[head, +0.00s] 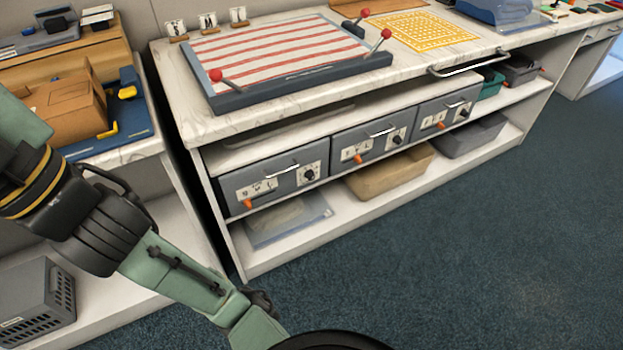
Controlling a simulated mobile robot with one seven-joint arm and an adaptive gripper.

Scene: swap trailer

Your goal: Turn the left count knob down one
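Three grey drawer boxes sit side by side under the white marbled counter. The left box (270,180) has a white panel with a black round knob (309,175), which I take as the left count knob. The knob's pointer is too small to read. An orange lever (248,204) and a card with small marks are on the same front. The middle box has a similar black knob (396,140), and the right box has another (464,113). My green and black arm crosses the lower left, apart from the boxes. My gripper is not in view.
A striped board (280,50) with red-ball levers lies on the counter (190,125). A metal bar handle (468,68) juts from its front edge. A tan bin (390,172) and grey bin (470,135) stand on the lower shelf. Blue carpet (450,260) in front is clear.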

